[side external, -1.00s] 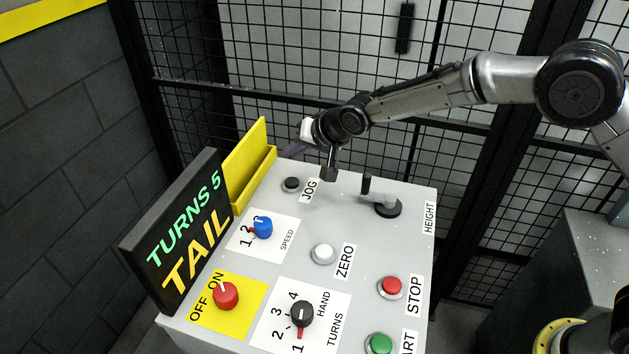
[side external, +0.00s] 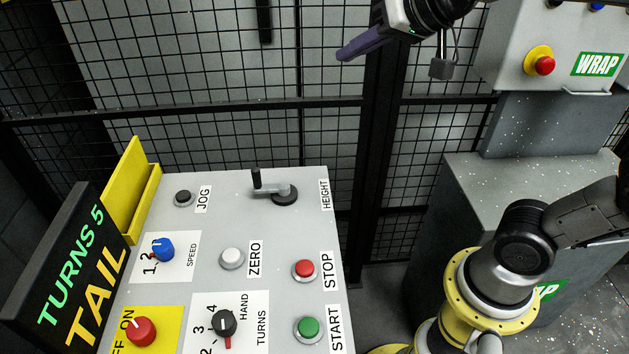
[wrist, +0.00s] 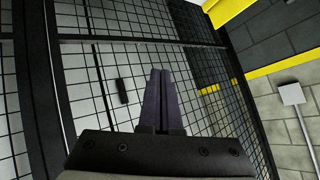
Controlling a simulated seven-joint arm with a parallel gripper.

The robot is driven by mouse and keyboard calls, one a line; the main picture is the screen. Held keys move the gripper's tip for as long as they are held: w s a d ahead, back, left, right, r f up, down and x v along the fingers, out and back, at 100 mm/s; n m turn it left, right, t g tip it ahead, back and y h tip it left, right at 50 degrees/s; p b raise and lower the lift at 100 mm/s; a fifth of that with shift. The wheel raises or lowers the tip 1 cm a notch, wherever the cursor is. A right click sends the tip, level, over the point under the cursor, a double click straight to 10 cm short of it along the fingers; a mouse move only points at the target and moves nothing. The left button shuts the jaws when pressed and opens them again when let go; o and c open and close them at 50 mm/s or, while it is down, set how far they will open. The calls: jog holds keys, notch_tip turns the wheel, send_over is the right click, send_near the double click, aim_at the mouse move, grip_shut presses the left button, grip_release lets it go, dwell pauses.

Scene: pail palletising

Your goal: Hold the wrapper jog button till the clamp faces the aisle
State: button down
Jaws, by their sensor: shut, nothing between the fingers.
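The black JOG button (side external: 184,197) sits at the top left of the grey control panel (side external: 215,205), in a grey ring beside its JOG label. Nothing touches it. My gripper (side external: 342,55) is at the top of the side view, beyond the panel's back edge and well away from the button. Its dark purple fingers lie together, shut and empty. They also show shut in the wrist view (wrist: 161,72), against the mesh fence. I cannot make out the wrapper's clamp in either view.
A display (side external: 75,265) reads TURNS 5 and TAIL. The panel also has a crank (side external: 283,196), a white ZERO button (side external: 232,258), a red STOP (side external: 304,269) and a green START (side external: 309,327). A mesh fence (side external: 240,140) stands behind. A WRAP cabinet (side external: 540,100) is at right.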

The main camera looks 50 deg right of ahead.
jog(key=s+f+n+g, duration=0.2)
jog(key=s+f, duration=0.4)
jog(key=s, duration=0.2)
jog(key=s+d+f+n+g, duration=0.1)
jog(key=s+f+n+g, duration=0.1)
jog(key=s+f, duration=0.4)
jog(key=s+n, duration=0.1)
jog(key=s, duration=0.2)
jog(key=shift+s+d+f+g, duration=0.25)
jog(key=shift+f+g, duration=0.1)
jog(key=shift+g, duration=0.05)
jog(key=shift+w, duration=0.1)
dwell(0.8)
